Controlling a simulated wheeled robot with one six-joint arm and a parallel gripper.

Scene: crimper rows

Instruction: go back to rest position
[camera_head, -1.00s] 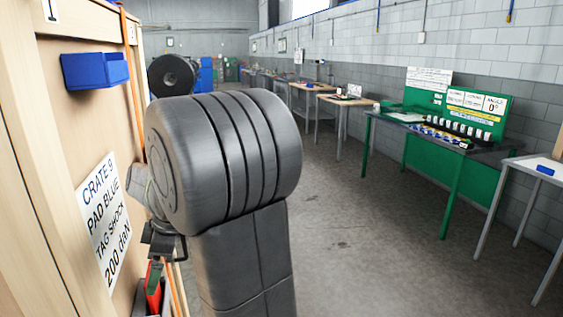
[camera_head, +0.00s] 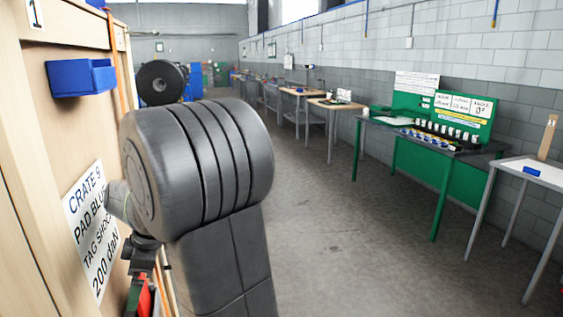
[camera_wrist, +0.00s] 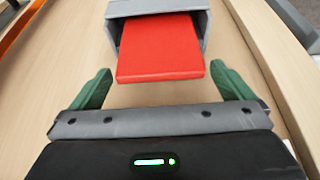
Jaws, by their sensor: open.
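My gripper (camera_wrist: 158,90) shows in the wrist view with its two green fingers spread apart and nothing between them. A red block or pad (camera_wrist: 160,50) sticks out of a grey holder (camera_wrist: 204,28) on the wooden crate face, just beyond the fingertips. The fingers do not touch it. In the head view my arm stands close to the crate (camera_head: 40,120), and my gripper is low beside it, mostly hidden behind the arm. A bit of the red thing (camera_head: 145,298) shows there too.
The crate carries a blue bin (camera_head: 82,78), a paper sign (camera_head: 92,230) and an orange strap (camera_head: 118,65). A green workstation (camera_head: 440,125) and a white table (camera_head: 535,172) stand along the right wall. The grey floor (camera_head: 335,230) between is clear.

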